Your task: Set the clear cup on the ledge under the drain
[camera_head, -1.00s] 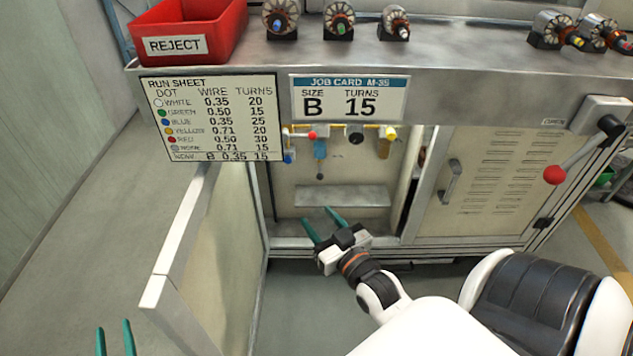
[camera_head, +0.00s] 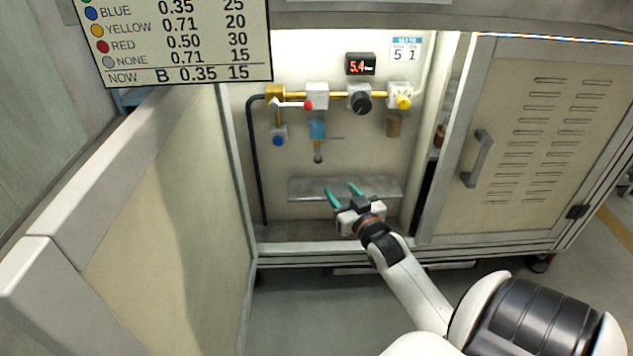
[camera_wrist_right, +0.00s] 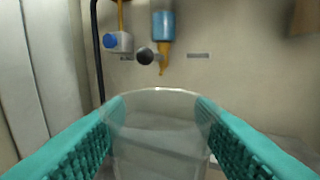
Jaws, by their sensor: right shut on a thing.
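My right gripper (camera_head: 342,190) is inside the open cabinet, at the front of the grey ledge (camera_head: 298,190). In the right wrist view its teal fingers are shut on the clear cup (camera_wrist_right: 158,140), which looks upright. The cup is too faint to make out in the head view. The drain (camera_head: 318,150) hangs under a blue bowl (camera_head: 317,127) on the back wall, above the ledge. In the right wrist view the drain's yellow nozzle (camera_wrist_right: 163,65) shows beyond and above the cup rim. I cannot tell whether the cup touches the ledge. My left gripper is not in view.
An open door (camera_head: 150,210) stands left of the cabinet opening, and a closed vented door (camera_head: 520,140) is at right. Above the ledge are a red-tipped lever (camera_head: 308,104), a black knob (camera_head: 361,103) and a yellow knob (camera_head: 401,98). A run sheet (camera_head: 172,45) hangs at upper left.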

